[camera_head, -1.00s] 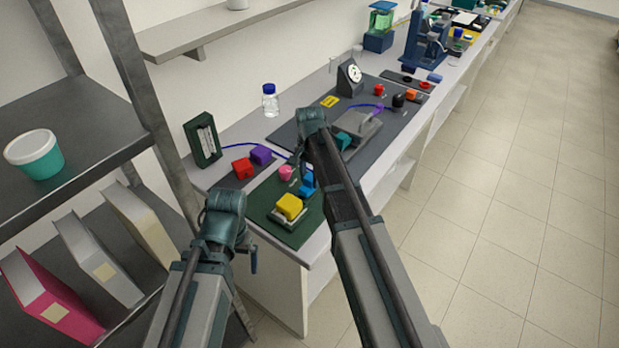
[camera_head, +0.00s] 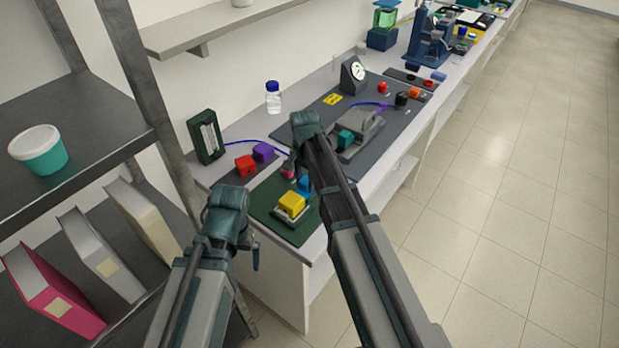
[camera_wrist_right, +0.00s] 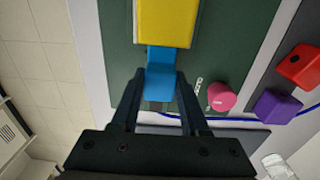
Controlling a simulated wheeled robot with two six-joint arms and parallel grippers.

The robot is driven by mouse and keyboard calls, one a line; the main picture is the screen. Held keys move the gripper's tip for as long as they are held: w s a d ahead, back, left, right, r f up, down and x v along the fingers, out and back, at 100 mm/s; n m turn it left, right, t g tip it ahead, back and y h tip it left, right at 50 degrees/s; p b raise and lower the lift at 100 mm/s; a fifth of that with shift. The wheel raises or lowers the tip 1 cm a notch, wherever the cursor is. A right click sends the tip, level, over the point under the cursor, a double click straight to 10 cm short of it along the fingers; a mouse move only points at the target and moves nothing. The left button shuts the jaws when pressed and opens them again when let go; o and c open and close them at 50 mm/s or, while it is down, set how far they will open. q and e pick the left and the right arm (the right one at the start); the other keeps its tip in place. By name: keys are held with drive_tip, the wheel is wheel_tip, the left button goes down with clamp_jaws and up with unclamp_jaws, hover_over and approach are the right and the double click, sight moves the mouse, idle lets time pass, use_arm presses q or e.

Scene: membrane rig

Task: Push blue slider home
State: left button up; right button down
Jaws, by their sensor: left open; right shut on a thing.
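The blue slider (camera_wrist_right: 160,75) is a blue block on the dark green board (camera_wrist_right: 222,45). In the right wrist view its far end meets a yellow block (camera_wrist_right: 167,22). My right gripper (camera_wrist_right: 160,92) is shut on the slider's near end, one finger on each side. In the head view the slider (camera_head: 305,184) shows behind the yellow block (camera_head: 292,203), partly hidden by my right arm. My left gripper (camera_head: 255,256) is open, left of the green board and apart from it; its fingers are mostly hidden behind its wrist.
A pink knob (camera_wrist_right: 221,97) sits close to my right gripper. Red (camera_head: 245,165) and purple (camera_head: 263,151) blocks lie behind the green board. A blue cord (camera_head: 242,142) runs past them. A teal block (camera_head: 345,139) is on a grey fixture beyond my right arm. Shelves stand at left.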

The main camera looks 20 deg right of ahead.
sight(305, 181)
drive_tip(key=shift+c, duration=2)
unclamp_jaws()
wheel_tip(305, 181, up, 14)
drive_tip(key=p, duration=1.4)
drive_tip(key=shift+f+b, duration=0.3)
wheel_tip(305, 181, down, 13)
drive_tip(key=b, duration=1.3)
drive_tip(key=shift+f, duration=0.1)
